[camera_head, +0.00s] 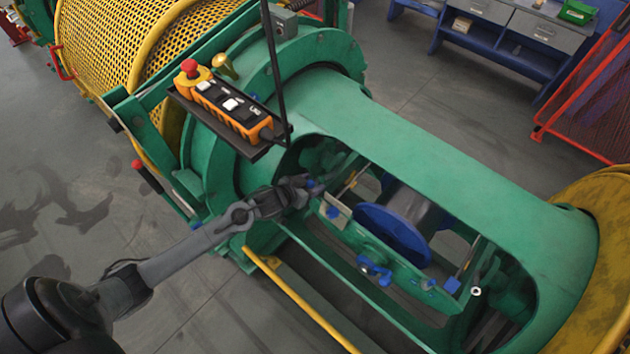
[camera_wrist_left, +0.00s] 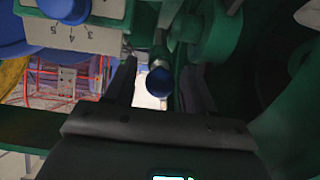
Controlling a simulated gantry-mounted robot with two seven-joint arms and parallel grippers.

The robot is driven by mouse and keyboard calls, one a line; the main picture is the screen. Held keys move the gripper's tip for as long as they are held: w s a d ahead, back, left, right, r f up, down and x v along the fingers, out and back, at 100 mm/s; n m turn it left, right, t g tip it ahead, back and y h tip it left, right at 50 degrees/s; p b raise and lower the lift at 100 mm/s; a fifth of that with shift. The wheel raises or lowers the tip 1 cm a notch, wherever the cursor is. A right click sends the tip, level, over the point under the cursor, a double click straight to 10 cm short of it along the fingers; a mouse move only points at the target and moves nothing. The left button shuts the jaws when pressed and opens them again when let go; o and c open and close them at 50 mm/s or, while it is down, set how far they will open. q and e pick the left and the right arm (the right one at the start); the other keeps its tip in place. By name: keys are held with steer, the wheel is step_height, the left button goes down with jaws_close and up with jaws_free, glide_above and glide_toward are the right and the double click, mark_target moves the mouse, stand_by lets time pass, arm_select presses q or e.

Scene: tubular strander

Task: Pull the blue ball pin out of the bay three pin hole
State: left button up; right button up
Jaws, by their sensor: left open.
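My left gripper (camera_head: 303,184) reaches into the opening in the green strander tube, at its left end. The blue ball pin (camera_head: 312,185) shows as a small blue spot at the fingertips. In the left wrist view, its round blue end (camera_wrist_left: 160,81) is between the two open fingers of the left gripper (camera_wrist_left: 160,88), with gaps on both sides. A metal shank runs behind the ball toward green parts. The hole itself cannot be made out. My right gripper is not in view.
A pale plate with numbers (camera_wrist_left: 75,35) and a blue knob (camera_wrist_left: 65,8) is close by at upper left in the wrist view. A blue reel (camera_head: 393,236) sits in the bay. An orange control box (camera_head: 230,108) on a black tray hangs above my gripper.

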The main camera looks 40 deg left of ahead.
arm_select(q)
steer(key=shift+p, duration=0.4)
steer(key=shift+c, duration=0.4)
jaws_close()
steer(key=shift+r, duration=0.1)
steer(key=shift+s+r+p, duration=0.1)
steer(key=shift+p, duration=0.2)
steer(key=shift+p+v, duration=1)
steer(key=shift+p, duration=0.15)
steer(key=shift+p+v, duration=1.6)
steer(key=shift+p, duration=0.2)
steer(key=shift+s+r, duration=0.1)
steer(key=shift+s, duration=0.1)
